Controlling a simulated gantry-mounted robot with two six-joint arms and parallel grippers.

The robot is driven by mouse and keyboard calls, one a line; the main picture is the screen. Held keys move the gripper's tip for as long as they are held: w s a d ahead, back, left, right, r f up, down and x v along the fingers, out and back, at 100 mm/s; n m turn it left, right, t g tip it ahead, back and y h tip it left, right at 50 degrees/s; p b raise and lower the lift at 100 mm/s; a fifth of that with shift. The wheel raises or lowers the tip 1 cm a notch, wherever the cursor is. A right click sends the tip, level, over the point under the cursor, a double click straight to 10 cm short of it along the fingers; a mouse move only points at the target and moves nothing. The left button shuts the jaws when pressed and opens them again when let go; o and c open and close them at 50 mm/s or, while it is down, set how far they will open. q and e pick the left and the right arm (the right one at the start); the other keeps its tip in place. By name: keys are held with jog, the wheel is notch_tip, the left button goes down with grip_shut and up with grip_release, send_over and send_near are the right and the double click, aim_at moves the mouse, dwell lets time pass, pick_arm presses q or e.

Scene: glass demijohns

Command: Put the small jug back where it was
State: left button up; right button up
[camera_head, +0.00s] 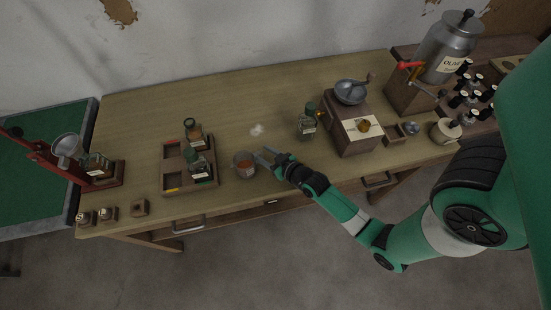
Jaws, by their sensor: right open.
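The small jug (244,164), a clear vessel with reddish-brown contents, stands upright on the wooden table (240,100) near its front edge. It is just right of a sectioned wooden tray (190,187). My right gripper (265,156) is open, low over the table at the jug's right side. Its fingertips are very close to the jug; I cannot tell whether they touch it. My left gripper is out of view.
Two bottles (199,166) stand in the tray. Another green-topped bottle (307,122) stands right of my gripper, before a wooden grinder (354,131). A small whitish item (257,130) lies behind the jug. The table's back middle is clear. A red-armed device (50,160) stands far left.

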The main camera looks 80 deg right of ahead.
jog(key=p+v, duration=0.2)
jog(key=v, duration=0.9)
jog(key=shift+d+r, duration=0.15)
jog(key=shift+r, duration=0.05)
jog(key=w+a+r+n+t+y, duration=0.1)
jog(key=w+r+t, duration=0.2)
jog(key=w+r, duration=0.6)
jog(key=w+a+r+n+t+y, duration=0.1)
jog(key=w+a+r+n+t, duration=0.3)
jog(key=r, duration=0.8)
jog(key=w+d+r+m+t+y, duration=0.1)
jog(key=w+r, duration=0.7)
jog(key=r, duration=0.3)
jog(key=s+a+r+n+t+y, duration=0.1)
jog(key=a+r, duration=0.3)
jog(key=r, duration=0.6)
jog(key=s+a+r+t+y, duration=0.2)
jog(key=s+a+r+t, duration=0.1)
jog(key=r, duration=0.8)
jog(key=s+a+r+n+t+y, duration=0.1)
jog(key=s+a+r+t+y, duration=0.1)
jog(key=a+r, duration=0.4)
notch_tip(320, 180, up, 5)
jog(key=shift+s+a+f+n+t+y, duration=0.1)
jog(key=shift+s+a+n+t+y, duration=0.25)
jog(key=shift+s+t, duration=0.35)
